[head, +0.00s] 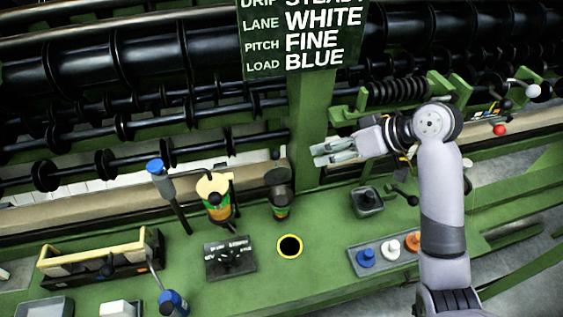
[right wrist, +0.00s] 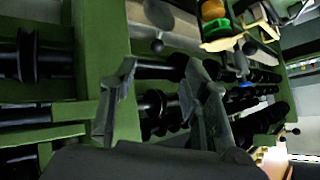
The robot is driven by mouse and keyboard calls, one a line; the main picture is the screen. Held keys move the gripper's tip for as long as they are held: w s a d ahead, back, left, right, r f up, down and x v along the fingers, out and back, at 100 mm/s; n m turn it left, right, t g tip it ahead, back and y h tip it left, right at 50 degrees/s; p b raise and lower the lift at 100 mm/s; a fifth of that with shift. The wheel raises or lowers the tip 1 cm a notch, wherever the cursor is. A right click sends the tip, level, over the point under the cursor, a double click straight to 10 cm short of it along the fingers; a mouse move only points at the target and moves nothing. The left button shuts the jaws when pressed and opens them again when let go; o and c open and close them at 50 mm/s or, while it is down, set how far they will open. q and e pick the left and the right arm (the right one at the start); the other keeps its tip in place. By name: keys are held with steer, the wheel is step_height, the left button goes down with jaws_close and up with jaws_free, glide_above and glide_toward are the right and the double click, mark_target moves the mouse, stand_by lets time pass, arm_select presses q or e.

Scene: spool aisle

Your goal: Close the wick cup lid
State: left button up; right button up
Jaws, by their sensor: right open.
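The lid also shows in the right wrist view as a grey disc (right wrist: 172,14), knob (right wrist: 157,46) towards the fingers. My right gripper (head: 322,154) is open and empty, right of the lid and apart from it. Its two fingers show in the right wrist view (right wrist: 158,82). My left gripper is not in view.
A banded can with a cream top (head: 214,186) and a blue-knobbed lever (head: 155,166) stand left of the cup. A yellow-rimmed hole (head: 289,257) lies in front. A grey box (head: 366,205) is at the right. A green post (head: 308,120) rises behind the gripper.

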steer(key=p+x, duration=0.2)
steer(key=x, duration=1.5)
steer(key=shift+f, duration=0.1)
steer(key=shift+c, duration=0.2)
